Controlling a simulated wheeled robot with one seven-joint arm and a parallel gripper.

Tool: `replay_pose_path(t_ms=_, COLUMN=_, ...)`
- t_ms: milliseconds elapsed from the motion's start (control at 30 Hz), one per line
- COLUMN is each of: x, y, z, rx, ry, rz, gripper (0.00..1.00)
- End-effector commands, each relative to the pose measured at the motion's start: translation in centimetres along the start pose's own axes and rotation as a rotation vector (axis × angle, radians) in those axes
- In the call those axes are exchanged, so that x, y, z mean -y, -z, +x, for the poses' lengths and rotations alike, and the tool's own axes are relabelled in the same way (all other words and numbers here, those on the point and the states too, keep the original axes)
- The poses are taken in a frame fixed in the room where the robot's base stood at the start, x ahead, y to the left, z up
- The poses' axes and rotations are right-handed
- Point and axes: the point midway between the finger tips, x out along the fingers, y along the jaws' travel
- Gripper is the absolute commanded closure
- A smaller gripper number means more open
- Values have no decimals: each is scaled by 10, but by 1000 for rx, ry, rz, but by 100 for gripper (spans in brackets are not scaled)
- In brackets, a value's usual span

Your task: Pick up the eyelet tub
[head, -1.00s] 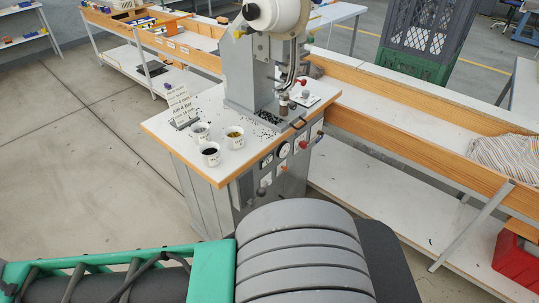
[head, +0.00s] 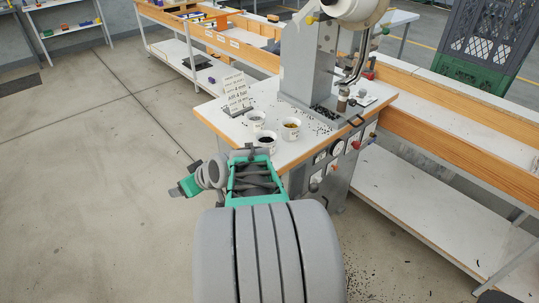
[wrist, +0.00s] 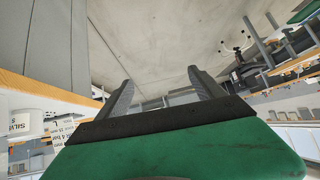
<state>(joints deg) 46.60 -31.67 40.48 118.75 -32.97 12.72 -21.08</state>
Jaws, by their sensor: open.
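Three small white tubs stand on the press table. One holds pale eyelets (head: 256,119), one brass-coloured eyelets (head: 291,131), and the nearest one dark eyelets (head: 265,142). In the wrist view, a white tub with a label reading "SILV" (wrist: 25,122) is cut off at the left edge. My gripper (wrist: 163,92) is open, with nothing between its two dark fingers. In the head view, my gripper is small, left of the table and apart from the tubs, pointing left; its fingers are hard to make out there.
The press (head: 309,65) rises from the table (head: 215,112) behind the tubs. A printed sign (head: 237,94) stands at the table's left side. Loose eyelets lie on the tabletop. A long wood-edged bench (head: 450,148) runs along the right. The floor (head: 100,170) on the left is open.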

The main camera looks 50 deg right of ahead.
Motion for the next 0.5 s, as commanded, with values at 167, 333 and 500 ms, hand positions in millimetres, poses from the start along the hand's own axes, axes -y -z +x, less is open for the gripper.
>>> replay_pose_path(t_ms=167, x=-153, y=-38, z=-7, rx=-369, ry=-204, rz=153, gripper=15)
replay_pose_path(t_ms=333, x=-231, y=-59, z=-53, rx=-562, ry=-404, rz=193, gripper=15)
replay_pose_path(t_ms=500, x=-266, y=-65, z=-68, rx=-597, ry=-523, rz=169, gripper=15)
